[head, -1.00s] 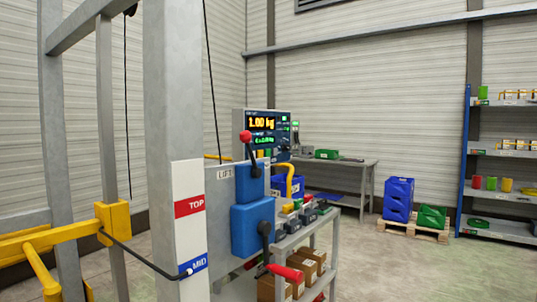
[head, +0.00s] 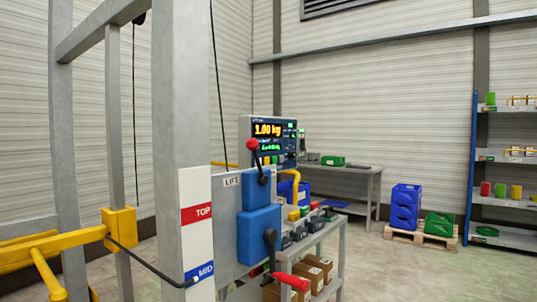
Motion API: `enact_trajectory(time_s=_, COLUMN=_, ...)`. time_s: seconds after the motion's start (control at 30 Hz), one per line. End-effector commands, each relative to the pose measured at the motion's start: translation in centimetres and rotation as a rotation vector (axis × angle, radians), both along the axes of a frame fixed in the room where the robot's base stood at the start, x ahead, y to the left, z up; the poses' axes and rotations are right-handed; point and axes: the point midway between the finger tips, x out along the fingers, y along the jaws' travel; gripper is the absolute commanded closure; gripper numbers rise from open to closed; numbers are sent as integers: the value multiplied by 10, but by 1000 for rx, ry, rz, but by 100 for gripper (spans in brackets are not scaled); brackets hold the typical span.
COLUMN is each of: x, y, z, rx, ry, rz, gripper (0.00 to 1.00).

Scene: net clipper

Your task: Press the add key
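A scale display (head: 267,130) stands behind the lift post. It reads 1.00 kg in orange, with a smaller green line below that is too blurred to read. Small coloured buttons show at its right side and lower edge, but their labels are too small to read, so I cannot tell which is the add key. The lift lever with the red knob (head: 253,144) partly covers the display's lower left. My gripper is not in view.
The grey lift post (head: 182,110) with its TOP and MID labels and the blue lever box (head: 259,233) stand close in front. A yellow bar (head: 60,245) is at left. Open floor (head: 390,275) lies right of the grey bench, before the pallet (head: 420,236) and shelf (head: 500,199).

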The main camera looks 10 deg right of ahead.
Motion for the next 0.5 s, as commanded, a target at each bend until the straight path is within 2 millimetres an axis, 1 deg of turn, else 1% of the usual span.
enact_trajectory(time_s=0.03, x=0, y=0, z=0, rx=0, ry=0, rz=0, gripper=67)
enact_trajectory(time_s=0.07, x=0, y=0, z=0, rx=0, ry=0, rz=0, gripper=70)
enact_trajectory(time_s=0.43, x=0, y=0, z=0, rx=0, ry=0, rz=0, gripper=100)
enact_trajectory(time_s=0.5, x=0, y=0, z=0, rx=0, ry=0, rz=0, gripper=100)
